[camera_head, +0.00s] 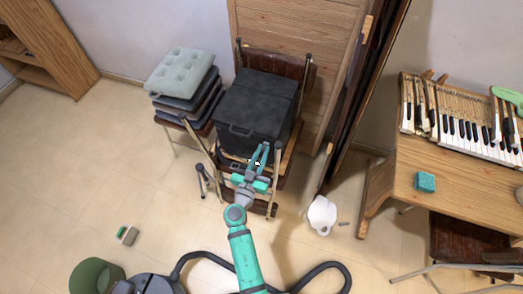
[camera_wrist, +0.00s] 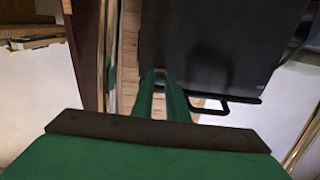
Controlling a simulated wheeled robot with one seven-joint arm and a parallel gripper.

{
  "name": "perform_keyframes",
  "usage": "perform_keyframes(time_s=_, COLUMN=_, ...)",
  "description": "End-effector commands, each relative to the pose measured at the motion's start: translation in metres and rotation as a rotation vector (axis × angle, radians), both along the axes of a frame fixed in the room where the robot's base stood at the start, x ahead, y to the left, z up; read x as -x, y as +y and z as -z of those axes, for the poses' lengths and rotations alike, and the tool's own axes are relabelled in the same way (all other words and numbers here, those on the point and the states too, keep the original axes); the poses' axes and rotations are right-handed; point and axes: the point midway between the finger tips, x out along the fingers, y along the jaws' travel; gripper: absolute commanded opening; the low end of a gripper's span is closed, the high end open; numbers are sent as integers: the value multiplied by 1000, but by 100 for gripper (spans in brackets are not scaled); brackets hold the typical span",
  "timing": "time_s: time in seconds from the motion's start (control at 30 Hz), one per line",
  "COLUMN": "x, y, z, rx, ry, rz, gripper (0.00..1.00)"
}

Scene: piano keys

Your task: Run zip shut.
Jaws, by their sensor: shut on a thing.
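A dark case (camera_head: 265,98) with a flat top lies on a chair against the wooden door. A handle (camera_head: 240,130) shows on its near side. My gripper (camera_head: 264,149) is at the near right edge of the case. In the wrist view, the fingers (camera_wrist: 160,76) come together at the edge of the dark case (camera_wrist: 205,45). A small grey piece, which looks like the zip pull (camera_wrist: 160,71), shows at their tips. The zip's track is too dark and small to make out. The case handle (camera_wrist: 222,110) is just right of the fingers.
Stacked grey cushions (camera_head: 183,72) stand left of the case. Chair legs (camera_head: 278,165) rise close to my gripper. A piano keyboard (camera_head: 465,125) and a teal block (camera_head: 426,182) are on a table at right. A white jug-like thing (camera_head: 322,215) is on the floor.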

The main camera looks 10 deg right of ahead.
Motion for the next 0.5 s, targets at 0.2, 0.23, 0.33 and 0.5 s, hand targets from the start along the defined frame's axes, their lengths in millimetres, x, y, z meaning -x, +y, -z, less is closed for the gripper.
perform_keyframes(time_s=0.2, x=3, y=-1, z=2, rx=2, ry=5, rz=3, gripper=0)
perform_keyframes(time_s=0.23, x=3, y=-1, z=2, rx=2, ry=5, rz=4, gripper=0)
perform_keyframes(time_s=0.33, x=4, y=-2, z=3, rx=1, ry=6, rz=6, gripper=15)
perform_keyframes(time_s=0.5, x=3, y=-2, z=2, rx=1, ry=4, rz=5, gripper=32)
